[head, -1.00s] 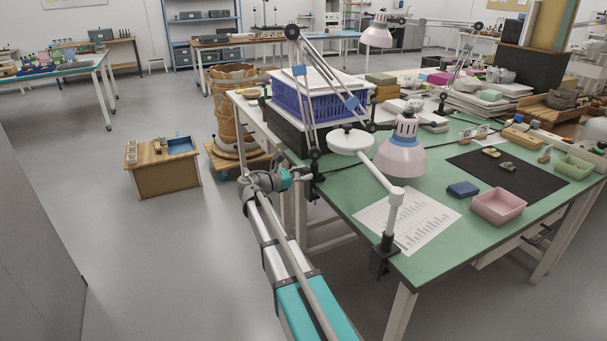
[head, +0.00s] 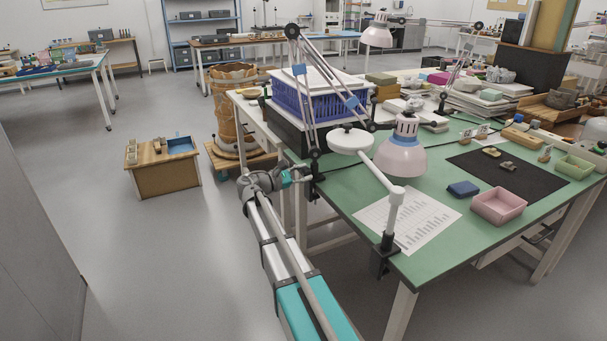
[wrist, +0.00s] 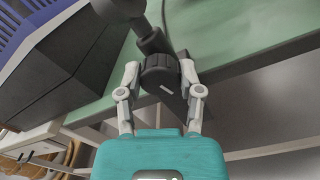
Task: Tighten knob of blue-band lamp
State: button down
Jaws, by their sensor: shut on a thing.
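The blue-band lamp (head: 352,102) stands at the table's left edge. Its jointed arm has blue bands and its pale shade (head: 402,153) hangs over the green top. Its dark clamp at the edge carries a ribbed black knob (wrist: 160,78), seen large in the wrist view. My gripper (wrist: 160,70) is shut on this knob, with one grey finger on each side of it. In the head view my gripper (head: 303,177) is at the table edge below the lamp's foot, and the knob is too small to make out there.
A black box under a blue crate (head: 303,100) stands close beside the clamp; the dark box (wrist: 65,65) is at left in the wrist view. A white round-headed lamp (head: 349,140) is clamped at the near edge.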

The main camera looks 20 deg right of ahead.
jog(key=shift+m, duration=0.3)
jog(key=shift+c, duration=1.3)
grip_release()
jog(key=shift+a, duration=0.1)
jog(key=a, duration=1.1)
jog(key=shift+s+a, duration=0.35)
jog(key=shift+a, duration=0.05)
